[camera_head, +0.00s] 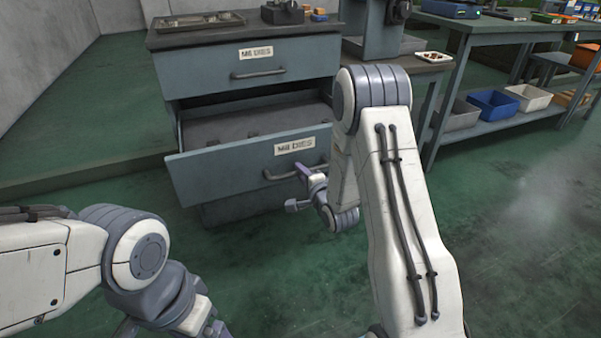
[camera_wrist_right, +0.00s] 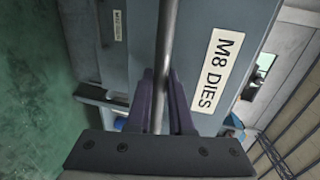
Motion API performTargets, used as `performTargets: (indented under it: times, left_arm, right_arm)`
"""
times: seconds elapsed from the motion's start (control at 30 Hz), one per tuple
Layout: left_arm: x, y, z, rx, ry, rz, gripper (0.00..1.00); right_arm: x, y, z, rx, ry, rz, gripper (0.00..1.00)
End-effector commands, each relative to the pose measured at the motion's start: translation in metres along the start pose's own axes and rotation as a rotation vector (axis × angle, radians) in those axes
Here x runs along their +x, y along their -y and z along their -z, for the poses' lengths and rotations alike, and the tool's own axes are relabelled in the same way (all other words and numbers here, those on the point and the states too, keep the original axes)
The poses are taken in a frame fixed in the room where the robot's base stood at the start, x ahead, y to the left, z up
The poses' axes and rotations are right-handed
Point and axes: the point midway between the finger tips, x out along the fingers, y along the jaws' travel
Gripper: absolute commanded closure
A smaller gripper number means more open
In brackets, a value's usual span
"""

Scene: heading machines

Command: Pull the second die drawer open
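The second die drawer (camera_head: 235,170), with a white label that reads M8 DIES in the right wrist view (camera_wrist_right: 217,72), stands pulled out from the grey-blue cabinet. Its dark interior shows. Its bar handle (camera_head: 280,174) is on the front, and in the right wrist view the bar (camera_wrist_right: 165,45) runs between the purple fingers. My right gripper (camera_head: 304,171) is at the handle, its fingers (camera_wrist_right: 162,105) close against both sides of the bar.
The top drawer (camera_head: 210,72) is shut, with its own handle. Small metal parts and a tray (camera_head: 198,21) lie on the cabinet top. A workbench with bins (camera_head: 493,104) below stands at the right. Green floor in front is clear.

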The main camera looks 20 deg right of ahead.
Motion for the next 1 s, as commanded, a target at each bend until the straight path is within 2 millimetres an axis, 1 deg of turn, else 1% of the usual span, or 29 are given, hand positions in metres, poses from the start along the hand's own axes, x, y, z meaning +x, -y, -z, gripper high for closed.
performTargets:
  times: [0.03, 0.07, 0.1, 0.4, 0.53, 0.67, 0.87, 0.9, 0.93, 1.0]
  left_arm:
    - [0.0, 0.0, 0.0, 0.0, 0.0, 0.0, 0.09]
    - [0.0, 0.0, 0.0, 0.0, 0.0, 0.0, 0.09]
    - [0.0, 0.0, 0.0, 0.0, 0.0, 0.0, 0.09]
    - [0.0, 0.0, 0.0, 0.0, 0.0, 0.0, 0.09]
    - [-0.003, 0.0, 0.0, 0.0, 0.0, 0.0, 0.09]
    - [-0.009, -0.001, 0.0, 0.0, 0.0, 0.0, 0.09]
    - [-0.017, -0.001, 0.001, 0.0, 0.0, 0.0, 0.09]
    - [-0.021, -0.002, 0.001, 0.0, 0.0, 0.0, 0.09]
    - [-0.031, -0.002, 0.001, 0.0, 0.001, 0.0, 0.09]
    - [-0.041, -0.003, 0.002, 0.0, 0.0, 0.0, 0.09]
  right_arm:
    - [-0.001, -0.001, 0.004, 0.003, -0.011, -0.001, 0.76]
    - [-0.001, -0.001, 0.004, 0.003, -0.011, -0.001, 0.65]
    - [-0.001, -0.001, 0.004, 0.002, -0.01, -0.001, 0.5]
    - [0.0, 0.0, 0.0, 0.001, -0.002, -0.001, 0.5]
    - [-0.007, 0.0, -0.001, 0.001, -0.001, -0.003, 0.5]
    - [-0.028, 0.001, 0.0, 0.002, -0.002, -0.005, 0.5]
    - [-0.076, 0.001, 0.001, 0.003, -0.005, -0.006, 0.5]
    - [-0.085, 0.002, 0.0, 0.003, -0.006, -0.005, 0.5]
    - [-0.086, 0.005, 0.0, 0.004, -0.004, -0.008, 0.5]
    - [-0.091, 0.005, 0.0, 0.002, -0.002, -0.007, 0.5]
